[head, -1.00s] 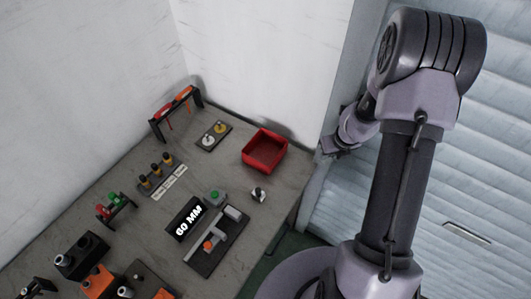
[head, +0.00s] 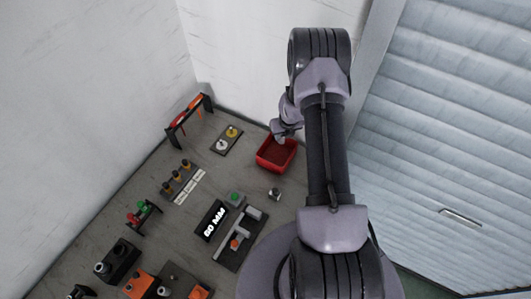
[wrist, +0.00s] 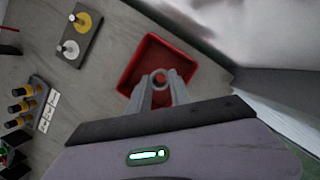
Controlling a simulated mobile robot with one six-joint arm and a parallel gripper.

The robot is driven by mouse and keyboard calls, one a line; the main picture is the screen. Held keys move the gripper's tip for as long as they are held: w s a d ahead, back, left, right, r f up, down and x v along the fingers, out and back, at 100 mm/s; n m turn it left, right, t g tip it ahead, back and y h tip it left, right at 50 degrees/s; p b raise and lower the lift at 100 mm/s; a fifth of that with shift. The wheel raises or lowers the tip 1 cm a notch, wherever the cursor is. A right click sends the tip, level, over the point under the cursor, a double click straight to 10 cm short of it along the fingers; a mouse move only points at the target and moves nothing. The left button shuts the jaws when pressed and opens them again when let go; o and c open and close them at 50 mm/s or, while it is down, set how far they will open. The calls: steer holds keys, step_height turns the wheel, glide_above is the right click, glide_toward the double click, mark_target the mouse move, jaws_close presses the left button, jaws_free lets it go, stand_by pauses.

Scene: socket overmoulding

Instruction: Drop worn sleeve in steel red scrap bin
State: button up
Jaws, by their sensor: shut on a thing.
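The red scrap bin (head: 263,161) stands on the bench near its back right edge. It also shows in the wrist view (wrist: 132,72), with its open top facing up. My gripper (wrist: 160,84) is over the bin, its two pale fingers closed in on a small ring-like thing, which I take as the worn sleeve (wrist: 160,77). The sleeve is mostly hidden between the fingertips.
A plate with a yellow and a white disc (head: 227,140) lies left of the bin. A small silver and black part (head: 274,194) stands in front of it. Walls close off the back.

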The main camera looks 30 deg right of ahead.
step_height(320, 180, down, 6)
steer(key=b, duration=0.5)
steer(key=shift+s+d+r, duration=0.1)
steer(key=shift+d+r, duration=0.05)
steer(key=shift+r, duration=0.1)
steer(key=o, duration=1.1)
steer(key=shift+c, duration=0.2)
step_height(320, 180, up, 17)
steer(key=p, duration=0.6)
glide_above(283, 141)
steer(key=s+a, duration=0.1)
steer(key=s, duration=0.4)
steer(key=shift+w+a, duration=0.1)
steer(key=shift+w, duration=0.15)
